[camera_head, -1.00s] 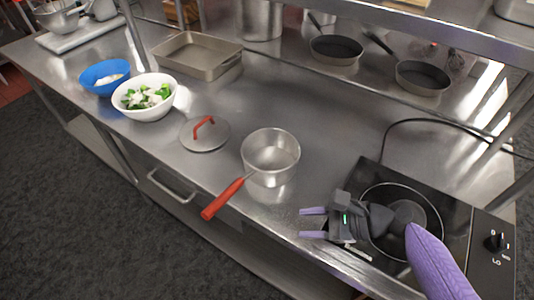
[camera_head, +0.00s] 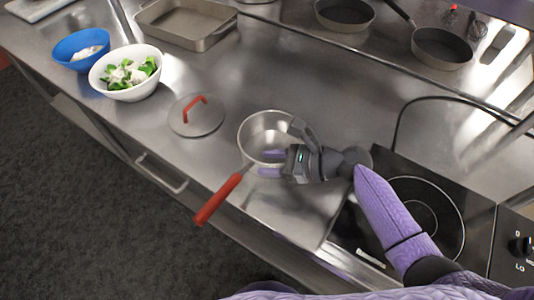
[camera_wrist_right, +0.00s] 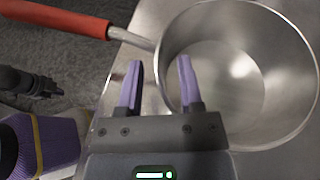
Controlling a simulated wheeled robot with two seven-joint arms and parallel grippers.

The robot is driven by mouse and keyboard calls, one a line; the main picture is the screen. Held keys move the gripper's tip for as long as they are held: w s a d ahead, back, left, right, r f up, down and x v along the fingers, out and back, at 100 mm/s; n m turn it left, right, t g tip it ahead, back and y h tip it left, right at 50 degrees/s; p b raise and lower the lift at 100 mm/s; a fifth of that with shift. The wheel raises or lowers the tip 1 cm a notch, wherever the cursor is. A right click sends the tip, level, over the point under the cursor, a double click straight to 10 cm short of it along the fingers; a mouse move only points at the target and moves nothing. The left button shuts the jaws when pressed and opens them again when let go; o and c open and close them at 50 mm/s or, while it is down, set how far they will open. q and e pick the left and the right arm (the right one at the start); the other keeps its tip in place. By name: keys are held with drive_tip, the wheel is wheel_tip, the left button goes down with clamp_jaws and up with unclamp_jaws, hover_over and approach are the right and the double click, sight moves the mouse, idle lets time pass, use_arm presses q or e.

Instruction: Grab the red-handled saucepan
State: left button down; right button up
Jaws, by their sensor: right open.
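The saucepan (camera_head: 251,133) is steel with a long red handle (camera_head: 218,200) and stands upright on the steel counter, its handle pointing toward the front edge. My right gripper (camera_head: 265,162) is open and empty at the pan's near right side, hiding part of it. In the right wrist view, the gripper (camera_wrist_right: 160,66) has one finger over the pan's inside and the other outside the rim, near the handle's root. I cannot tell how far above the rim the fingertips are. The red handle (camera_wrist_right: 55,16) crosses the top left there. My left gripper (camera_wrist_right: 40,86) seems partly visible at the left edge; its jaws are unclear.
A lid (camera_head: 197,122) with a red grip lies left of the pan. A white bowl (camera_head: 103,80), a blue bowl (camera_head: 70,48) and a baking tray (camera_head: 160,38) are farther left. A black hob (camera_head: 475,205) is at right. Two frying pans (camera_head: 440,55) stand at the back.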

clamp_jaws()
idle(0.5)
idle(0.8)
